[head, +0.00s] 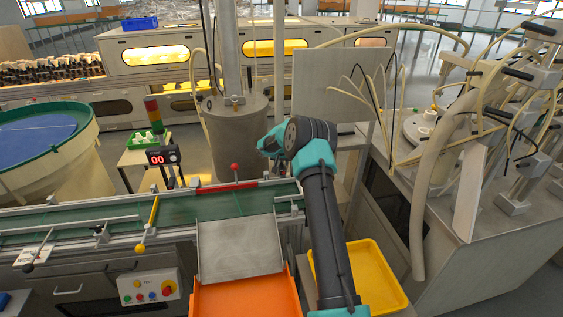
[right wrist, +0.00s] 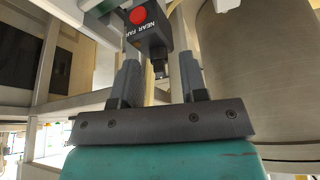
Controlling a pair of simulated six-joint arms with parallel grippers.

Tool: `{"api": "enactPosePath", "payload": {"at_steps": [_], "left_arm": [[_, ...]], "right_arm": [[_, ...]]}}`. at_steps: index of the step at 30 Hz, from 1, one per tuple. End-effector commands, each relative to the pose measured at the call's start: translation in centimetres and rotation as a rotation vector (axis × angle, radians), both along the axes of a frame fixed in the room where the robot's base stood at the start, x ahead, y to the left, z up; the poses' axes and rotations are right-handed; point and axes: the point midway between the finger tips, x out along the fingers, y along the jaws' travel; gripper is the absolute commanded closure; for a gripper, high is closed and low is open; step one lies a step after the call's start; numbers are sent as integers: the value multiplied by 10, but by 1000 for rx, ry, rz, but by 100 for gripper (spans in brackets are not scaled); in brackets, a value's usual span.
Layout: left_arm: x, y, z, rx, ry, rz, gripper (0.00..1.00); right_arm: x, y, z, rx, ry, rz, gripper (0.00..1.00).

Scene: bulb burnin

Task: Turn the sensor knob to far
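In the right wrist view a dark sensor box (right wrist: 150,36) carries a round red knob (right wrist: 138,15) on its face, beside white lettering "NEAR FAR". The picture does not show clearly which way the knob points. My right gripper (right wrist: 160,72) is open, with its two grey fingers spread apart. The sensor box is ahead of the fingers, with its narrow dark lower part seen between them. I cannot tell whether anything touches. In the head view my right gripper (head: 270,146) is above the far side of the conveyor, and the sensor cannot be made out there. My left gripper is out of view.
A green conveyor (head: 170,212) runs across the front, with a red-ball lever (head: 235,167) at its far edge. A grey metal cylinder (head: 238,128) stands behind my right gripper. An orange tray (head: 245,298) and a yellow tray (head: 372,275) sit in front.

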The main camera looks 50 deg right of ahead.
Motion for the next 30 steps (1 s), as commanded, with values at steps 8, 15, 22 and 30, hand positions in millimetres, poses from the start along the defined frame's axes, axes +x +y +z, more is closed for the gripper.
{"api": "enactPosePath", "payload": {"at_steps": [8, 15, 22, 30], "left_arm": [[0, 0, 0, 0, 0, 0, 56], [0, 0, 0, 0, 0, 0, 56], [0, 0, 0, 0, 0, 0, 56], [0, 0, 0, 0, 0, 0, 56]], "right_arm": [[0, 0, 0, 0, 0, 0, 79], [0, 0, 0, 0, 0, 0, 100], [0, 0, 0, 0, 0, -7, 100], [0, 0, 0, -3, 0, -82, 100]]}}
